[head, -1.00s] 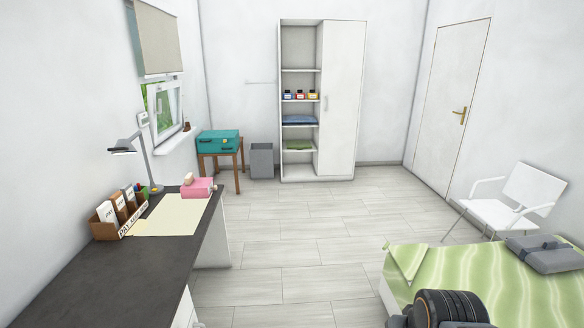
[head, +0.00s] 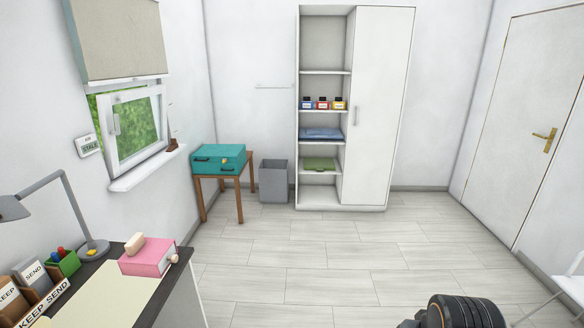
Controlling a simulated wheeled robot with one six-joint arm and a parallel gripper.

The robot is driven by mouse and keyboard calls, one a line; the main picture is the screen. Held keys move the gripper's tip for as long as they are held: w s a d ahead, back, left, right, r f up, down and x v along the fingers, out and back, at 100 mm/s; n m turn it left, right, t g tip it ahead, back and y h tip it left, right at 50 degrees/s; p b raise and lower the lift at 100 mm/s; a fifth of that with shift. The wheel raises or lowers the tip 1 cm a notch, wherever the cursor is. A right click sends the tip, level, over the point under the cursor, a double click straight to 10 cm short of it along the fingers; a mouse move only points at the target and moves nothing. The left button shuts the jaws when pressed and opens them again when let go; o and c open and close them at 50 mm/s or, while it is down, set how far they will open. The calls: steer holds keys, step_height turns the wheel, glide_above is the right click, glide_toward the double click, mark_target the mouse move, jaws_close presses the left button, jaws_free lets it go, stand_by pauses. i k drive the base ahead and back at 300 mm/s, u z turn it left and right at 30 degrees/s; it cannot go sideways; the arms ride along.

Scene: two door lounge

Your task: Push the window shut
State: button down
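The window (head: 137,132) is in the left wall in the head view, under a half-lowered beige blind (head: 117,38). Its white-framed sash stands open into the room, with green foliage showing through the glass and through a gap at its left side. A pale handle (head: 116,124) is on the sash's left upright. The white sill (head: 148,168) runs below it. My gripper's fingers are not in view; only a dark ribbed part of my arm shows at the bottom right, far from the window.
A desk (head: 172,278) with a lamp (head: 75,215) and a pink box (head: 148,258) stands at the front left. A teal case (head: 218,159) on a wooden stand (head: 240,194) and a grey bin (head: 273,181) are beyond. A small dark object (head: 172,142) is on the sill. The middle floor is clear.

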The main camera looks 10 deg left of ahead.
mark_target(118, 38)
steer(key=u, duration=0.35)
steer(key=i, duration=2.25)
steer(key=u, duration=1.6)
steer(key=i, duration=2.15)
steer(key=u, duration=0.7)
